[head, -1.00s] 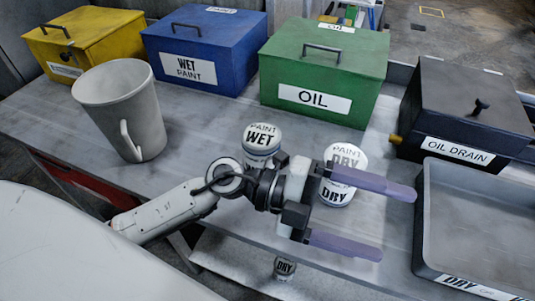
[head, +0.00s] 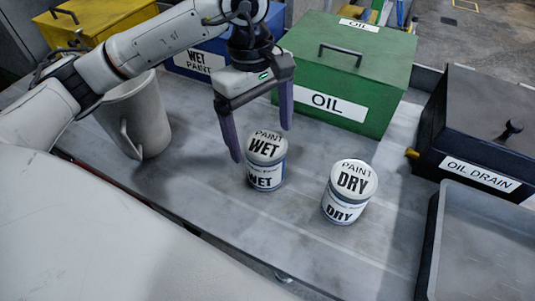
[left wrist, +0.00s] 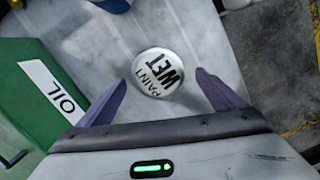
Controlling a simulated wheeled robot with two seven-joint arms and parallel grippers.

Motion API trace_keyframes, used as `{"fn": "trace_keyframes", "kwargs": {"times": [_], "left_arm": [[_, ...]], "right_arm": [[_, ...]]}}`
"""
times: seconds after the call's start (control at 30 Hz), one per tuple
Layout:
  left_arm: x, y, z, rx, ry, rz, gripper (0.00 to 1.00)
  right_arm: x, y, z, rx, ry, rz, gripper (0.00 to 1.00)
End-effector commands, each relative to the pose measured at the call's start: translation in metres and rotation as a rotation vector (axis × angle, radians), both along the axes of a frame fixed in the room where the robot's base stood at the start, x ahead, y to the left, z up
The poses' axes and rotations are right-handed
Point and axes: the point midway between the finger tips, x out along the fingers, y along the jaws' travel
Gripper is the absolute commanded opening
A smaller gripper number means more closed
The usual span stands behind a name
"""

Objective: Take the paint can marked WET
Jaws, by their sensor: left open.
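The paint can marked WET (head: 266,160) stands upright on the grey table, with a white lid and label. My left gripper (head: 262,145) is open above and just behind it, fingers pointing down, one finger to the can's left and one toward its right rear. In the left wrist view the WET lid (left wrist: 158,73) lies ahead of and between the two open fingertips (left wrist: 160,85), with nothing held. A similar paint can marked DRY (head: 349,191) stands upright to the right of the WET can, with a gap between them. My right gripper is not in view.
A green OIL box (head: 345,70) stands behind the cans. A blue WET PAINT box (head: 197,62), a yellow box (head: 95,30) and a grey mug (head: 140,120) are to the left. A black OIL DRAIN box (head: 480,130) and grey tray (head: 490,235) are right. The table's front is clear.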

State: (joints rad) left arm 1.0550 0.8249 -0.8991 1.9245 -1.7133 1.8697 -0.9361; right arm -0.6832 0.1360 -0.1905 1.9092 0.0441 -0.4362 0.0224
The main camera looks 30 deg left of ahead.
Motion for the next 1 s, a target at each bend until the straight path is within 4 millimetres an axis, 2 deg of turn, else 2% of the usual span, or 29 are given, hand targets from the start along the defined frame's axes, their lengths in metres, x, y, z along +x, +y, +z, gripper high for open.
{"fn": "trace_keyframes", "kwargs": {"times": [0.13, 0.2, 0.47, 0.7, 0.97, 1.0], "left_arm": [[-0.002, -0.002, -0.022, 0.001, 0.005, -0.002, 0.89], [-0.002, -0.004, -0.037, -0.001, 0.002, -0.001, 0.89], [-0.002, -0.008, -0.057, -0.003, 0.003, -0.001, 0.89], [-0.002, -0.013, -0.094, -0.003, 0.003, 0.0, 0.89], [-0.001, -0.014, -0.097, -0.004, 0.0, 0.0, 0.89], [-0.001, -0.014, -0.097, -0.004, 0.0, 0.0, 0.86]], "right_arm": [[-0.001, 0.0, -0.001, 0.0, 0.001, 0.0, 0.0], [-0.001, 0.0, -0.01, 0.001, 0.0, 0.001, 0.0], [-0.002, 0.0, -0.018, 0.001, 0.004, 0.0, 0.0], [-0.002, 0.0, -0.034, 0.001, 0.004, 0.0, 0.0], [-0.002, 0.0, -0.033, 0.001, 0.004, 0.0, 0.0], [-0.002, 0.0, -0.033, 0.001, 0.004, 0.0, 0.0]]}}
